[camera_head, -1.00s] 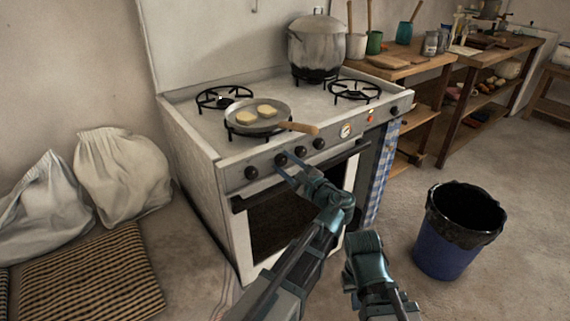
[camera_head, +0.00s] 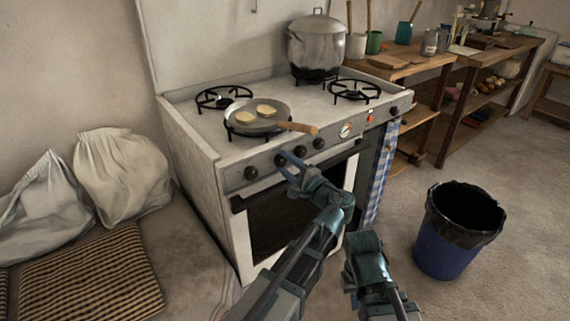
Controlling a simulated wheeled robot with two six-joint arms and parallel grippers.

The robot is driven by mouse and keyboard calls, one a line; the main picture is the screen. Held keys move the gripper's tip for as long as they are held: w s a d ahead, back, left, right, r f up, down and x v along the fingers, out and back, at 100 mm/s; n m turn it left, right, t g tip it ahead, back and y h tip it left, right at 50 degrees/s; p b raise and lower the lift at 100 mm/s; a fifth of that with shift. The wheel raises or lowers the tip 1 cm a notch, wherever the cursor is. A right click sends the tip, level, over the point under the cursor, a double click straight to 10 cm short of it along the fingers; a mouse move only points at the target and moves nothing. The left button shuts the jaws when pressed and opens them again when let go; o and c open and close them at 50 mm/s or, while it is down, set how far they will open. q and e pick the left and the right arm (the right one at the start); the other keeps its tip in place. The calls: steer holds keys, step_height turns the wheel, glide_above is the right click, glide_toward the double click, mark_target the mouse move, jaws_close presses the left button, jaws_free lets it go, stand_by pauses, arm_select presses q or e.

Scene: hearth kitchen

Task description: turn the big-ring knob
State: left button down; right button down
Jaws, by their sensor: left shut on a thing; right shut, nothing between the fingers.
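The stove (camera_head: 205,165) has a row of dark knobs along its front panel. My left gripper (camera_head: 284,160) is at that panel, its fingers shut on the second knob from the left (camera_head: 279,159), which they partly cover. Another knob (camera_head: 251,173) is free to its left, and two more, one here (camera_head: 301,151) and one here (camera_head: 319,143), are to its right. A further knob (camera_head: 394,111) is at the panel's right end. I cannot make out ring marks by the knobs. My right arm is low in front of the stove; its gripper fingers do not show.
A pan (camera_head: 258,118) with two pale slices stands on a front burner, its wooden handle (camera_head: 299,128) jutting over the panel. A large pot (camera_head: 316,45) stands at the back. A blue bin (camera_head: 443,250) is on the floor at right. Sacks (camera_head: 122,175) lie at left.

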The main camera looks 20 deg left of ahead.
arm_select(q)
steer(key=n, duration=0.4)
steer(key=shift+n, duration=1.7)
steer(key=shift+c, duration=1.8)
jaws_free()
steer(key=shift+s, duration=0.1)
